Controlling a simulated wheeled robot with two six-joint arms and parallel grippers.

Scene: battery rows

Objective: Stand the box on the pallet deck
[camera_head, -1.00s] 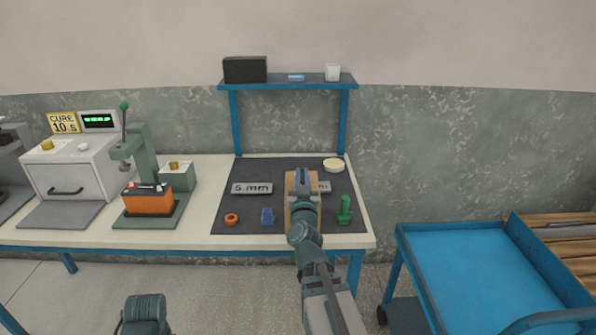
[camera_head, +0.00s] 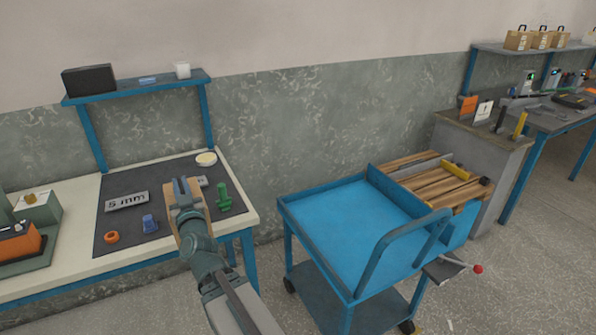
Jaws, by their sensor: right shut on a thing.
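My right gripper (camera_head: 181,185) is shut on a tan box (camera_head: 203,203). The gripper and wrist cover much of the box. It appears over the dark mat on the workbench; I cannot tell whether it touches the mat. The pallet deck of wooden slats (camera_head: 428,185) is at the right, behind the blue cart, well away from the box. A yellow object (camera_head: 455,171) and a dark object lie at its far right side. My left gripper is not in view.
The blue cart (camera_head: 345,225), with a raised handle (camera_head: 400,240), stands between the bench and the pallet. On the mat (camera_head: 125,235) are a green piece (camera_head: 223,197), a blue piece (camera_head: 150,223) and an orange ring (camera_head: 111,238). The cart's top is empty.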

